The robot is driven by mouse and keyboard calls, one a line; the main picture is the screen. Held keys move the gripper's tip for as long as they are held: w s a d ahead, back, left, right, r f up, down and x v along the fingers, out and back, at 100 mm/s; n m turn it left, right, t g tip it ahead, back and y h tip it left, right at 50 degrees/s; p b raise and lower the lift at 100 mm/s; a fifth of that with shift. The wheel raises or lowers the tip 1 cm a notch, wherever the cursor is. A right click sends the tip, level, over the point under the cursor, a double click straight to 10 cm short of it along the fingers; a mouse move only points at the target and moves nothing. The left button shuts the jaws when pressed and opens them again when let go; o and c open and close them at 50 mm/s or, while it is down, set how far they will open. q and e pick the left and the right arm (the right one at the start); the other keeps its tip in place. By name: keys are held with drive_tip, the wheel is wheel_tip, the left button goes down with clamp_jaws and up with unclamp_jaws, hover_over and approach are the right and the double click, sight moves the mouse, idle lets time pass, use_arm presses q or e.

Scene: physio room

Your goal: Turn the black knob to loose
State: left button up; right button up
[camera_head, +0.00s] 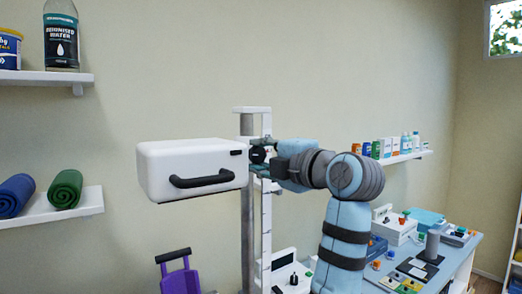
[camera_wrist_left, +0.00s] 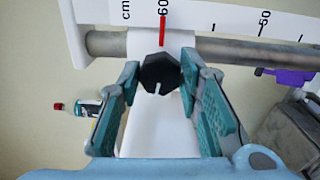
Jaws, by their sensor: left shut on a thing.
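The black knob (camera_wrist_left: 160,74) is an angular, faceted piece with a pale slot mark at its lower edge. It sits on a white sliding collar (camera_wrist_left: 147,44) around a grey post. My left gripper (camera_wrist_left: 160,72) is shut on the knob, one teal-padded finger on each side of it. In the head view the knob (camera_head: 258,155) shows small and dark beside the white box, with my left gripper (camera_head: 266,152) at it from the right. Fingers partly cover the knob there. My right gripper is in neither view.
A white box (camera_head: 190,160) with a black handle (camera_head: 200,180) is on the post's left. A scale strip (camera_wrist_left: 230,18) with a red pointer (camera_wrist_left: 163,30) at about 60 runs along the post. Shelves (camera_head: 45,77) are at left; a cluttered blue table (camera_head: 455,262) is at lower right.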

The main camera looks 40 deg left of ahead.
use_arm(q)
drive_tip(key=n+p, duration=0.1)
drive_tip(key=n, duration=0.2)
drive_tip(key=shift+n, duration=0.3)
drive_tip(key=n, duration=0.3)
drive_tip(key=shift+n, duration=0.3)
drive_tip(key=n, duration=0.3)
drive_tip(key=shift+n+p, duration=0.35)
drive_tip(key=shift+n, duration=1.85)
drive_tip(key=o, duration=1.1)
drive_tip(key=shift+o, duration=0.2)
